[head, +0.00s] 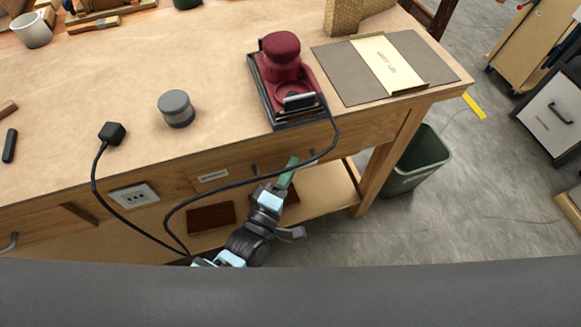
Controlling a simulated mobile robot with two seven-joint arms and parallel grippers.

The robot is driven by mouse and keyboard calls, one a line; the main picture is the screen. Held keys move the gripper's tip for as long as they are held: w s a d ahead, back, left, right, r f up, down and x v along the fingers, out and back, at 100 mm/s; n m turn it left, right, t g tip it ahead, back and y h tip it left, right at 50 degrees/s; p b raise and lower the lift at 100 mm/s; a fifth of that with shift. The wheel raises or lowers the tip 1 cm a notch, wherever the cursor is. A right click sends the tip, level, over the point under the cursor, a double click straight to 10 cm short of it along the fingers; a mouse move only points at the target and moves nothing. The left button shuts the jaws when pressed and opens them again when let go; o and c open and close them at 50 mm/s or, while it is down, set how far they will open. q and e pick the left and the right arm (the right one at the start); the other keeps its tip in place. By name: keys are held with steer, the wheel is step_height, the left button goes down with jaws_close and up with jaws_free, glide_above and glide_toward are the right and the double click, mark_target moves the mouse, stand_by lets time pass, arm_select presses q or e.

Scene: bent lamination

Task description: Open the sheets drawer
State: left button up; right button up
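A wooden drawer front (232,170) with a small white label (213,175) sits under the right part of the bench top. The label's words are too small to read surely. The drawer looks closed, its front in line with the bench. Small dark handle parts (255,169) show on the front, to either side of my gripper.
A socket plate (134,196) is left of the drawer. A lower shelf (325,190) lies beneath. A green bin (417,160) stands right of the bench.

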arm_select(q)
steer(key=shift+w+d, duration=0.15)
steer(key=shift+w, duration=0.15)
jaws_close()
arm_select(e)
steer(key=shift+r, duration=0.15)
